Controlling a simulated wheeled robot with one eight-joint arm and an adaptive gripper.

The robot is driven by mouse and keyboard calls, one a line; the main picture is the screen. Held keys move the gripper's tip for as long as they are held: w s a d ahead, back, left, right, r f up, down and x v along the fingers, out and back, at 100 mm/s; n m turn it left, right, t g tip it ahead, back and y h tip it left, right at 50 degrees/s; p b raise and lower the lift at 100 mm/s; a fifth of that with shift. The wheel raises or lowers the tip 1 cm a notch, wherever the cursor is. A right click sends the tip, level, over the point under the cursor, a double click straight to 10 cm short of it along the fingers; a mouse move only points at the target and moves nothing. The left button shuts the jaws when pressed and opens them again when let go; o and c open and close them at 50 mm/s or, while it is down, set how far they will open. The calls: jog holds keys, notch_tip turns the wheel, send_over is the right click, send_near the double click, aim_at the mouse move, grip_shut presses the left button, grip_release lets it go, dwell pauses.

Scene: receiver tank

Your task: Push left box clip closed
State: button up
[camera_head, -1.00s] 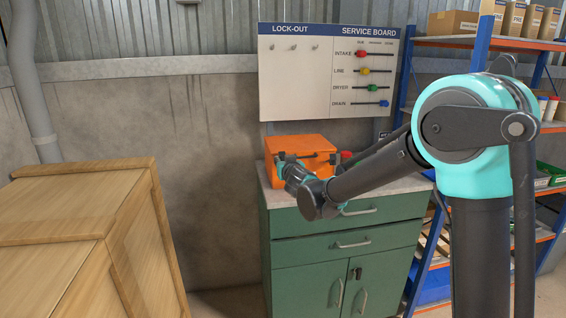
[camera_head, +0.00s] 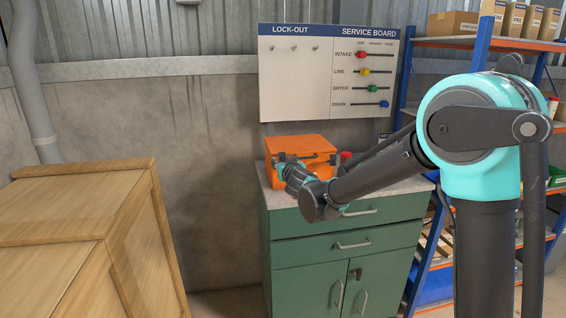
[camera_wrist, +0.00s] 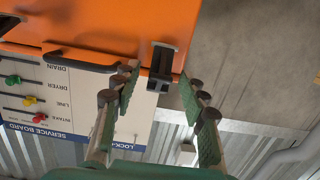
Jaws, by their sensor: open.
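The orange box (camera_head: 300,142) sits on top of the green cabinet, and its orange face fills the upper left of the wrist view (camera_wrist: 100,22). The left box clip (camera_wrist: 161,66) is a black latch at the box edge in the wrist view, which looks upside down. A black handle (camera_wrist: 80,59) lies beside it. My gripper (camera_wrist: 160,84) is open and empty, with one fingertip on either side of the clip. I cannot tell whether the fingers touch it. In the head view my gripper (camera_head: 281,163) is at the box's front left, partly hiding it.
The green cabinet (camera_head: 345,265) stands against the wall. The service board (camera_head: 330,75) with coloured sliders hangs behind the box. A large wooden crate (camera_head: 80,205) stands at the left, and shelving (camera_head: 470,42) at the right. A small red object (camera_head: 346,155) is right of the box.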

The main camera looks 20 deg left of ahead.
jog(key=v, duration=1.1)
